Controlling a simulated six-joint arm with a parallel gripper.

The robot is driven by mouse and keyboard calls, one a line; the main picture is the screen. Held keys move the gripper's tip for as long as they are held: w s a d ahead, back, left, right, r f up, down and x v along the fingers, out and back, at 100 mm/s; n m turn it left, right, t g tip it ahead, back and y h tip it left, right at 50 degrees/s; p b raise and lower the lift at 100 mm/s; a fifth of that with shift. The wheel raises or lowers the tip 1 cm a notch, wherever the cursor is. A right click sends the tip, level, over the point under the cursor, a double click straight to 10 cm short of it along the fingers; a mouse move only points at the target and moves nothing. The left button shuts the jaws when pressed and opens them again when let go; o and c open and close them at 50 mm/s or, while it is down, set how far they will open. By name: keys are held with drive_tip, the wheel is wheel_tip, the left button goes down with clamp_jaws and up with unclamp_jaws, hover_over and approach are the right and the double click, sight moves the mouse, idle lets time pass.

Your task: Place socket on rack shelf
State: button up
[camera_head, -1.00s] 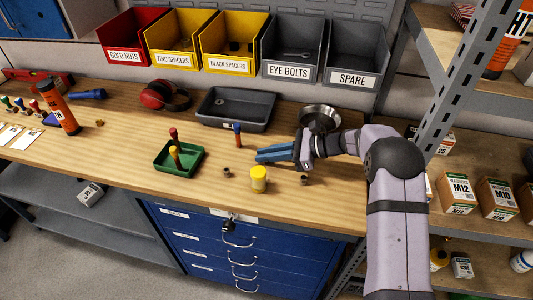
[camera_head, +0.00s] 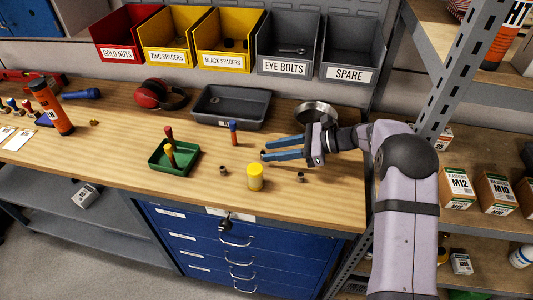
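Two small dark metal sockets stand on the wooden bench, a left socket (camera_head: 223,170) and a right socket (camera_head: 300,178), with a yellow cylinder between them. My gripper (camera_head: 265,149) is open above the bench behind them, its two blue fingers pointing left with a clear gap. A small dark spot shows at the lower fingertip; I cannot tell whether it is another socket or part of the finger. Nothing is visibly held. The rack shelf (camera_head: 456,224) is at the right, a wooden board with boxes on it, partly hidden by my arm.
The yellow cylinder (camera_head: 255,177), a green tray (camera_head: 186,169) with screwdrivers and a blue-topped tool (camera_head: 233,133) stand near my gripper. A grey tray (camera_head: 232,107) and a round metal dish (camera_head: 316,112) lie behind. A perforated rack post (camera_head: 452,80) rises beside my arm.

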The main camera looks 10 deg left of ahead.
drive_tip(key=shift+d+r, duration=0.1)
drive_tip(key=shift+d, duration=0.3)
drive_tip(key=shift+d+r, duration=0.1)
drive_tip(key=shift+c, duration=1.2)
